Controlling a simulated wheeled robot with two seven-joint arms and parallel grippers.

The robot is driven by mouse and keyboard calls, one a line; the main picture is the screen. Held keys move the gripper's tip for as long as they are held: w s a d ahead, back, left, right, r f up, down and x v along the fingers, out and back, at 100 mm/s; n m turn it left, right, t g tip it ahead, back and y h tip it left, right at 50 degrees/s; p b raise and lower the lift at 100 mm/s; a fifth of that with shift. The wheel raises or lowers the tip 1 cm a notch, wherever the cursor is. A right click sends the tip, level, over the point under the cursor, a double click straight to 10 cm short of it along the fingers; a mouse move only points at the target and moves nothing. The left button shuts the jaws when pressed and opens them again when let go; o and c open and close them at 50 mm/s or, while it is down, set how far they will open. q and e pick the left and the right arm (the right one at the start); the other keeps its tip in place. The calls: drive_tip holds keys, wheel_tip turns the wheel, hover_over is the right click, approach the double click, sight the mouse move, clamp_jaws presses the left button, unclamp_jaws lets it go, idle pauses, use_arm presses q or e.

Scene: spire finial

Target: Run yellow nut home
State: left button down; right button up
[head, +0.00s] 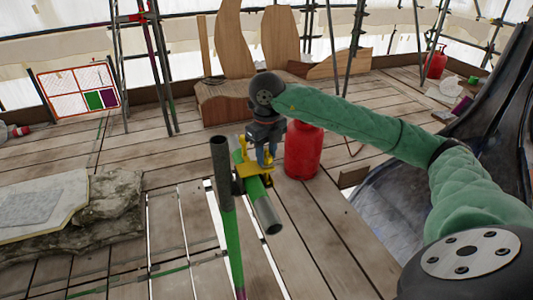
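A yellow coupler (250,174) sits where a green upright tube (231,245) with a dark bare top meets a short green cross tube (263,208) with a grey open end. The yellow nut cannot be told apart from the coupler's other yellow parts at this size. My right gripper (265,158) points down at the coupler, right over its yellow parts. The fingertips are small and partly merge with the coupler, so I cannot tell whether they touch or grip it. My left gripper is not in view.
A red gas cylinder (303,150) stands close to the right of my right gripper. A stone block (105,208) lies at the left on the plank deck (165,225), which has open gaps. Curved wooden pieces (237,45) and scaffold poles stand behind. Another red cylinder (436,62) is far right.

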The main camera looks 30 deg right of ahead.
drive_tip(key=o, duration=0.3)
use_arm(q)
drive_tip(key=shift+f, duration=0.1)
use_arm(e)
drive_tip(key=shift+r, duration=0.1)
wheel_tip(320, 180, up, 6)
drive_tip(key=shift+w+f+b, duration=0.1)
drive_tip(key=shift+b, duration=0.65)
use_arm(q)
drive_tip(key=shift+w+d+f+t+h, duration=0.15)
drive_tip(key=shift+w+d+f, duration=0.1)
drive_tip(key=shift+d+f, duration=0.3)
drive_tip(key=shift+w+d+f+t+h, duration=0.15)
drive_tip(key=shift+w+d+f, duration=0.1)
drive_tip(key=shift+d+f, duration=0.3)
use_arm(e)
drive_tip(key=shift+r, duration=0.85)
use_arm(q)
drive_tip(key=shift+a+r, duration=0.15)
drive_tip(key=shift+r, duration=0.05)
use_arm(e)
drive_tip(key=shift+f, duration=0.1)
